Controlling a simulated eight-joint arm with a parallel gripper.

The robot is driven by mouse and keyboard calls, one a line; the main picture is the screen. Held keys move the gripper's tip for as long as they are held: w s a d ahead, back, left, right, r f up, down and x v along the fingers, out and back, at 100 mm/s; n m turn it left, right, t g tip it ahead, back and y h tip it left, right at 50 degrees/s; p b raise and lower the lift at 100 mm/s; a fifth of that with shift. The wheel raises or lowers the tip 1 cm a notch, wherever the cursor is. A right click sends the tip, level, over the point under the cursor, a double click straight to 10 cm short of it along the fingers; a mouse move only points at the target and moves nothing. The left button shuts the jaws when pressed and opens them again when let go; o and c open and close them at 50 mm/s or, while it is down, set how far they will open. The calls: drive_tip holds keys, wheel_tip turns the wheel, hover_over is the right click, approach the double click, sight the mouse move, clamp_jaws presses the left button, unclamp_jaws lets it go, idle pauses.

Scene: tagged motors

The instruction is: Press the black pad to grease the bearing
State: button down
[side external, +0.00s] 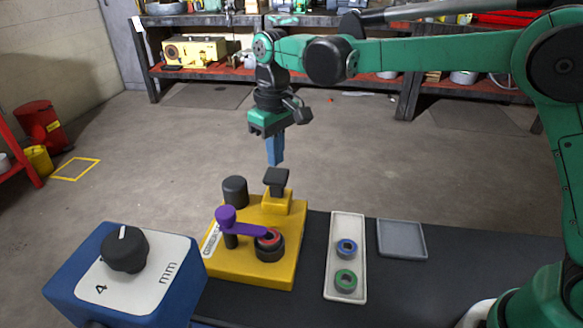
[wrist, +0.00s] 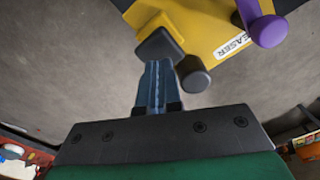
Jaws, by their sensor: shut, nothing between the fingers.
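The black pad (side external: 276,180) sits on a raised yellow block at the back of the yellow greaser (side external: 225,262). The bearing (side external: 269,244), dark with a red ring, sits on the greaser's front under the end of a purple arm (side external: 240,228). My gripper (side external: 275,162) is shut and empty, its blue fingers pointing down just above the pad. In the wrist view the shut fingertips (wrist: 157,62) overlap the edge of the black pad (wrist: 158,42); I cannot tell whether they touch it.
A dark cylinder (side external: 235,190) stands on the greaser left of the pad. A white tray (side external: 334,286) holds a blue ring (side external: 346,248) and a green ring (side external: 345,281). A grey tray (side external: 401,240) is empty. A blue box with a black knob (side external: 125,250) stands at front left.

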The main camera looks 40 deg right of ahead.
sight(276, 173)
idle(0.4)
drive_tip(key=shift+f, duration=2.05)
drive_tip(key=shift+r, duration=2.05)
drive_tip(key=shift+f, duration=2.15)
drive_tip(key=shift+r, duration=2.2)
